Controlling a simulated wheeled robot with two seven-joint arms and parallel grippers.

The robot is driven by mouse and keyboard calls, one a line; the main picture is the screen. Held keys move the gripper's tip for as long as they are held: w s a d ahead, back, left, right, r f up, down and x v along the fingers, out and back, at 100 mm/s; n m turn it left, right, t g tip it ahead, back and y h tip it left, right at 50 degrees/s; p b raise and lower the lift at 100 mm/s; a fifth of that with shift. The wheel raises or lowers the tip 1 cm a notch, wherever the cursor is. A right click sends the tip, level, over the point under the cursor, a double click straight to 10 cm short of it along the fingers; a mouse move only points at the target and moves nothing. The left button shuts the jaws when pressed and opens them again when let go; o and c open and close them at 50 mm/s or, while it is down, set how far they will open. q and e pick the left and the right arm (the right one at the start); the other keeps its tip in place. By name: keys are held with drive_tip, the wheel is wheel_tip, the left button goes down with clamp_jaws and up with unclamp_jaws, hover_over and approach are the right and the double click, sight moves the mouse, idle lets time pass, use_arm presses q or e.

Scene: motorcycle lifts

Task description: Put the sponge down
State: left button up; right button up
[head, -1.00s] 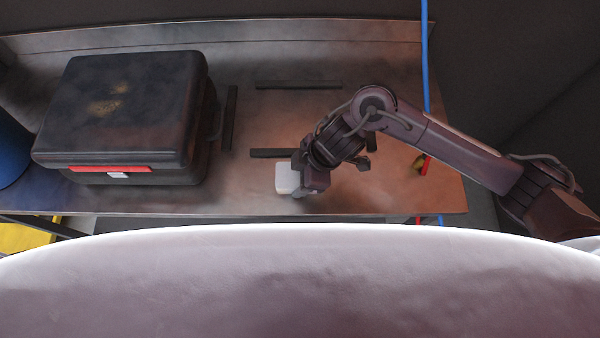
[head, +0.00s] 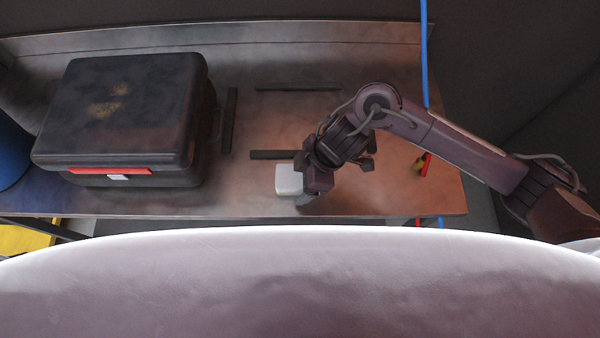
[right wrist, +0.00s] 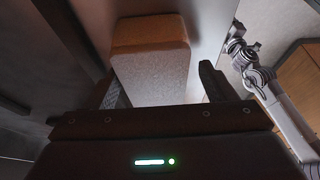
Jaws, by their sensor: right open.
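The sponge (head: 289,180) is a pale, rounded block near the front edge of the metal bench, right of the black case. It looks to be resting on the bench top. My right gripper (head: 308,184) is just to its right in the head view, with its jaws partly hidden by the wrist. In the right wrist view the sponge (right wrist: 152,62) looks brownish on top and grey on its side. It lies ahead of the open right gripper (right wrist: 160,82), between the lines of the two fingers, with a gap on the right finger's side. My left gripper is not in view.
The bench (head: 350,200) carries a large black case (head: 125,110) with a red strip on the left. Dark flat bars (head: 298,86) frame a bare patch behind the sponge. A blue hose (head: 425,60) hangs at the right. A blue round object (head: 10,150) stands far left.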

drive_tip(key=p+v, duration=0.1)
drive_tip(key=v, duration=1)
drive_tip(key=shift+w, duration=0.1)
drive_tip(key=shift+f, duration=0.1)
